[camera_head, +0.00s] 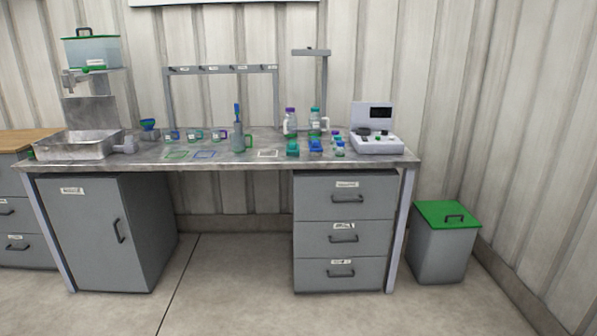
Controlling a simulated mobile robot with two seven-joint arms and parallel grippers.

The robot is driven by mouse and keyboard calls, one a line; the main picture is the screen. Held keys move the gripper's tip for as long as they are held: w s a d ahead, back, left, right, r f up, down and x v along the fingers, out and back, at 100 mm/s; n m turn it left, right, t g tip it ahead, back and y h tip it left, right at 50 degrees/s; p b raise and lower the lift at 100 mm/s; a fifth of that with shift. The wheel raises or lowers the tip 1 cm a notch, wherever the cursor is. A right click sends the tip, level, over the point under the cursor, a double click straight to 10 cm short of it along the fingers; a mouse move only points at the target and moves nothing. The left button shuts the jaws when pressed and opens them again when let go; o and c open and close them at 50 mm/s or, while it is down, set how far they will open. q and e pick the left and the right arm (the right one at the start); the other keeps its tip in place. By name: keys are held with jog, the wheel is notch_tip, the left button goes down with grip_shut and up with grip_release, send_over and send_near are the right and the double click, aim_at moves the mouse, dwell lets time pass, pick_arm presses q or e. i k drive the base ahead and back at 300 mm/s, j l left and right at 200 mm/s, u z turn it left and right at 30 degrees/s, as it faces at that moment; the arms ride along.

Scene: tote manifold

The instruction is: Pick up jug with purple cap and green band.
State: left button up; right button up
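A jug with a purple cap (290,123) stands upright toward the back of the grey bench, right of the middle. It is pale and has a handle; its band is too small to make out for certain. A second jug with a green cap (315,121) stands just to its right, apart from it, with its handle to the right. Neither of my grippers is in view, and nothing is touching the jugs.
The bench (270,162) holds a steel sink (75,146) at left, a grey container with a blue tool (238,142), several small green and blue items before the jugs, and a white instrument (377,143) at right. A green-lidded bin (443,255) stands right. The floor in front is clear.

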aim_at(290, 121)
jog(key=i, duration=1.15)
